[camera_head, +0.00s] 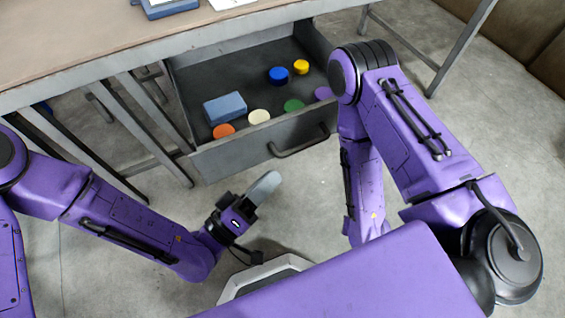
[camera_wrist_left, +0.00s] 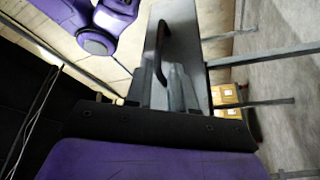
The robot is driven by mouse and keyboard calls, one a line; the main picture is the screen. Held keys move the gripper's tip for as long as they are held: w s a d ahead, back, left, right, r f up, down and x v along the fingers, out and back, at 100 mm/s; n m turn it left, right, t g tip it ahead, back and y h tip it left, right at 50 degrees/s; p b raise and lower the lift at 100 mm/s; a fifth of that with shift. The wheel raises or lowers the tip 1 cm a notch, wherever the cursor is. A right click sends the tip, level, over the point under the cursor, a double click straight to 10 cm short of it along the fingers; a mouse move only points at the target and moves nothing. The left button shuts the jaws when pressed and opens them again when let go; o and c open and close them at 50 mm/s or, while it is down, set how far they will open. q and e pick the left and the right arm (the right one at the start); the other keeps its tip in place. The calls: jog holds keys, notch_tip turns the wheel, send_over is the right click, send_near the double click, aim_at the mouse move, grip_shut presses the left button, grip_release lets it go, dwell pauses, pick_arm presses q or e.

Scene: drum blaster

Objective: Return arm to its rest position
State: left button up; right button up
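My left arm (camera_head: 130,225) comes in from the left, low beside the open drawer. My left gripper (camera_head: 265,186) is in front of the drawer and below its handle (camera_head: 298,144), apart from it, with nothing held. My right arm (camera_head: 405,125) bends at the right of the drawer. Its lower part (camera_head: 362,195) points down, and its gripper is hidden.
The open grey drawer (camera_head: 222,160) under the table (camera_head: 90,50) holds a blue box (camera_head: 225,108) and several coloured discs, including orange (camera_head: 223,131), green (camera_head: 293,105) and yellow (camera_head: 301,67). Table legs (camera_head: 462,45) stand nearby. Bare floor (camera_head: 110,280) lies at lower left.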

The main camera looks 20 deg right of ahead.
pick_arm(q)
jog(key=shift+s+a, duration=0.1)
jog(key=shift+a, duration=0.05)
dwell(0.4)
jog(key=w+a+f+n+y, duration=0.25)
jog(key=a+f+y, duration=0.3)
jog(key=f, duration=0.45)
jog(key=s+a+f+n+g+y, duration=0.1)
jog(key=s+a+f+n+y, duration=0.15)
jog(key=a+f+y, duration=0.6)
jog(key=s+a+f+n+g+y, duration=0.25)
jog(key=a+f, duration=0.35)
jog(key=a, duration=0.5)
jog(key=s+a+f+g+y, duration=0.2)
jog(key=s+a+y, duration=0.4)
jog(key=a, duration=0.6)
notch_tip(320, 180, up, 22)
jog(key=s+p, duration=0.1)
jog(key=p, duration=2.1)
jog(key=shift+s+n, duration=0.2)
jog(key=shift+n, duration=0.15)
